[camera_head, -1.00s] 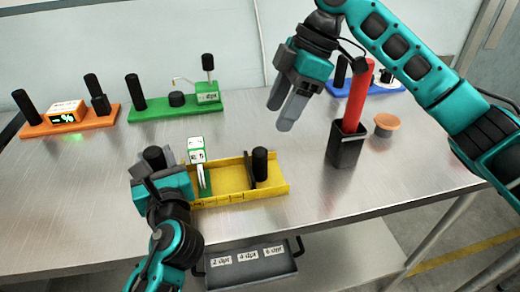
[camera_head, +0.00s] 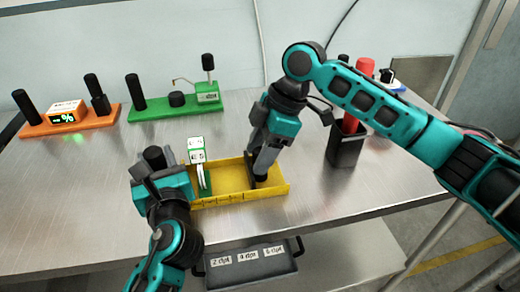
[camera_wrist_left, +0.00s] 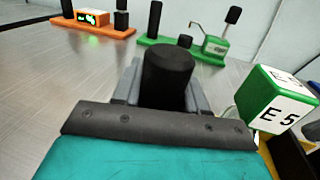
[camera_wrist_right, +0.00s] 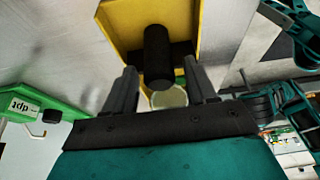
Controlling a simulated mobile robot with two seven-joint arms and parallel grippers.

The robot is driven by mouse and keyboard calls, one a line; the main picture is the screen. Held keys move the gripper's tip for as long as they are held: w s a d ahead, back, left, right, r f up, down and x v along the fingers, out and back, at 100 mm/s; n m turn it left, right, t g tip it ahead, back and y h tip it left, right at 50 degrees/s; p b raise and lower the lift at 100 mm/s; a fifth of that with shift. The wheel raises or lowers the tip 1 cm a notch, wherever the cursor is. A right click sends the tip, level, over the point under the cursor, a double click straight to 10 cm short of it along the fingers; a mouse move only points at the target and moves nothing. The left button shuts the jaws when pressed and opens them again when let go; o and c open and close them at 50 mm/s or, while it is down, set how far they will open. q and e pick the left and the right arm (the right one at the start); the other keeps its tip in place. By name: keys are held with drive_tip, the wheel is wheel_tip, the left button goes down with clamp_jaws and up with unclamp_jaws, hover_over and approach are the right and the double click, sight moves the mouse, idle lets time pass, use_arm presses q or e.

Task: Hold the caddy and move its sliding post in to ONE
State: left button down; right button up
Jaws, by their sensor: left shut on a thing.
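The yellow caddy (camera_head: 235,196) lies near the table's front edge. My left gripper (camera_head: 158,164) is shut on the upright black post (camera_wrist_left: 168,75) at the caddy's left end. My right gripper (camera_head: 262,170) points down at the caddy's right end. In the right wrist view its fingers (camera_wrist_right: 158,80) are apart, with the black sliding post (camera_wrist_right: 157,52) between or just beyond their tips, and contact cannot be told. In the head view the right gripper largely hides that post. A green and white block (camera_wrist_left: 278,100) marked "E 5" stands by the caddy's left part.
An orange station (camera_head: 68,122) and a green station (camera_head: 178,109) stand at the back left. A dark cup (camera_head: 345,150) with a red stick stands right of the caddy, partly behind my right arm. A grey labelled tray (camera_head: 250,270) is below the table edge.

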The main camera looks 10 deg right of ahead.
sight(259, 151)
clamp_jaws()
idle(0.3)
drive_tip(key=a, duration=0.5)
idle(0.3)
drive_tip(key=shift+o, duration=0.4)
unclamp_jaws()
drive_tip(key=shift+d, duration=0.1)
drive_tip(key=shift+r, duration=0.1)
drive_tip(key=v, duration=1.2)
